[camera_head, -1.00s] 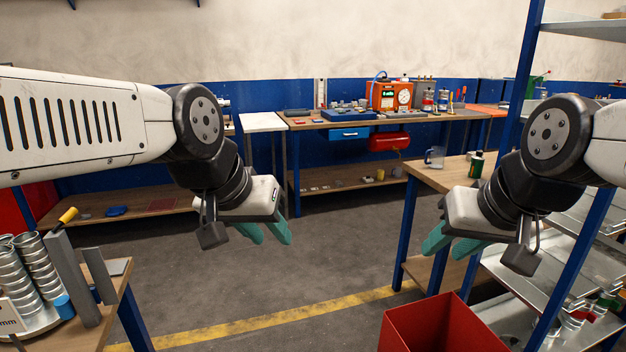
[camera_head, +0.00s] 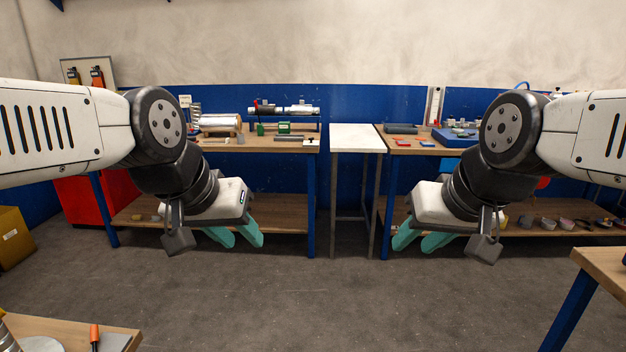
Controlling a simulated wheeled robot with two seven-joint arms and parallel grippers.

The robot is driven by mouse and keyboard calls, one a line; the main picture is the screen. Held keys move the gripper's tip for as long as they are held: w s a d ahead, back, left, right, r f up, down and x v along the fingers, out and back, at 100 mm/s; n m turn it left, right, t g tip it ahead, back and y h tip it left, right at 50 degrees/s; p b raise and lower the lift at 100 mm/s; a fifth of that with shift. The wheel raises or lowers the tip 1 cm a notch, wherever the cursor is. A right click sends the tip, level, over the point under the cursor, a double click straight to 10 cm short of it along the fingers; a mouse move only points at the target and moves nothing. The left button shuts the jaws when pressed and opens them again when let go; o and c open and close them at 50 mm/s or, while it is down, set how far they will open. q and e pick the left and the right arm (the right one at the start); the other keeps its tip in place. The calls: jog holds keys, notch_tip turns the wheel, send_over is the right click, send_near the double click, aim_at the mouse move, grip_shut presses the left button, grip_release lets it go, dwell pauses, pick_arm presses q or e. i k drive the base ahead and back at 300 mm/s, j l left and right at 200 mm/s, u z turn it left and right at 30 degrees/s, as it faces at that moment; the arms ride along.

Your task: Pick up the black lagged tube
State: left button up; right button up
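A dark grey roll-like thing (camera_head: 401,128) lies at the left end of the right workbench. My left gripper (camera_head: 236,240) has its teal fingers apart, empty, in the air in front of the left workbench. My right gripper (camera_head: 420,240) also has its fingers apart and is empty, in front of the right workbench. Both are well short of the benches.
A narrow white-topped table (camera_head: 357,138) stands between the left workbench (camera_head: 225,145) and the right workbench (camera_head: 400,147). A red cabinet (camera_head: 95,205) is at the left. Wooden table corners show at lower left (camera_head: 60,328) and right (camera_head: 606,265). The floor between is clear.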

aim_at(265, 110)
jog(key=i+u, duration=0.1)
jog(key=i, duration=0.4)
jog(key=i+u, duration=0.15)
jog(key=i, duration=0.4)
jog(key=i+l+u, duration=0.1)
jog(key=i, duration=0.4)
jog(key=i+l+u, duration=0.1)
jog(key=i, duration=0.45)
jog(key=i+j+u, duration=0.15)
jog(key=i+u, duration=0.2)
jog(key=i, duration=0.5)
jog(key=i+l+u, duration=0.1)
jog(key=i+u, duration=0.25)
jog(key=i, duration=0.5)
jog(key=i+j+z, duration=0.1)
jog(key=i+z, duration=0.2)
jog(key=i, duration=0.85)
